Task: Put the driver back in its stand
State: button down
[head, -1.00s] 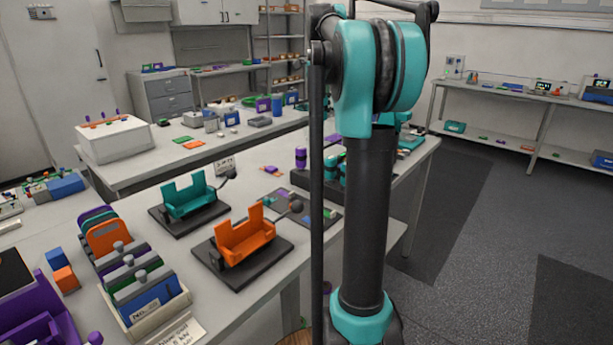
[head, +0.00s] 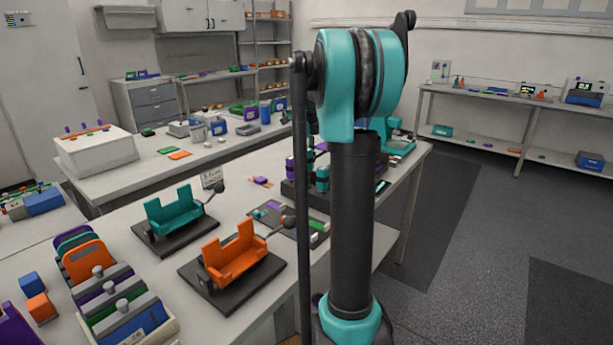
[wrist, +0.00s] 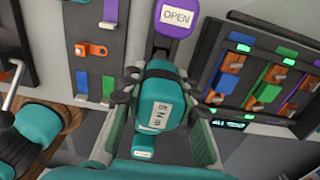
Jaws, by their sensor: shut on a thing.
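In the wrist view my gripper (wrist: 162,98) is shut on the driver (wrist: 160,88), a teal rounded body with a white label that seems to read 5 Nm. The fingers press on its left and right sides. Its lower end is hidden. A dark block with upright teal (head: 321,180) and purple pieces shows partly beside my arm on the bench. I cannot tell whether it is the driver's stand.
A slotted panel with green lights (wrist: 262,75) lies right, and a grey tray (wrist: 95,45) left. Teal (head: 175,213) and orange (head: 236,260) fixtures occupy the near bench. Floor at right is clear.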

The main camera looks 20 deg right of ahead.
aim_at(307, 149)
jog(key=shift+f, duration=2.3)
jog(key=c, duration=1.2)
grip_release()
jog(key=shift+f, duration=0.15)
jog(key=shift+o, duration=0.2)
notch_tip(307, 149, up, 12)
jog(key=shift+r, duration=0.15)
